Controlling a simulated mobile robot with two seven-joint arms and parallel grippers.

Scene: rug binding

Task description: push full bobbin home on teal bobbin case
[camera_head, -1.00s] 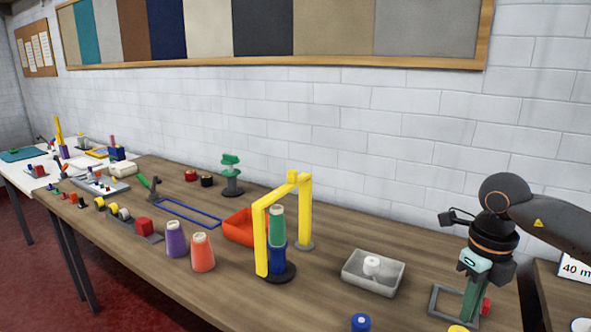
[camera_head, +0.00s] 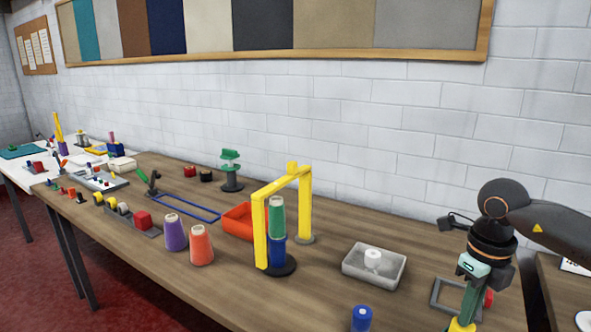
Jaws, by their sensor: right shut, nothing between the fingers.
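My right gripper (camera_head: 466,313) points down at the lower right edge of the view, over the front of the wooden table. It is shut, with nothing held between its fingers. A green upright part shows under its wrist, and a yellow piece (camera_head: 461,327) shows at the bottom, cut by the frame edge. I cannot tell whether the yellow piece touches the gripper. I cannot make out a teal bobbin case or its full bobbin for certain; the gripper or frame edge may hide them. My left gripper is not in view.
A grey square frame (camera_head: 437,293) and a red part (camera_head: 489,298) flank the gripper. To the left are a blue bobbin (camera_head: 361,319), a grey tray (camera_head: 352,271) with a white spool (camera_head: 372,258), and a yellow arch (camera_head: 260,230). Bare tabletop lies between tray and arch.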

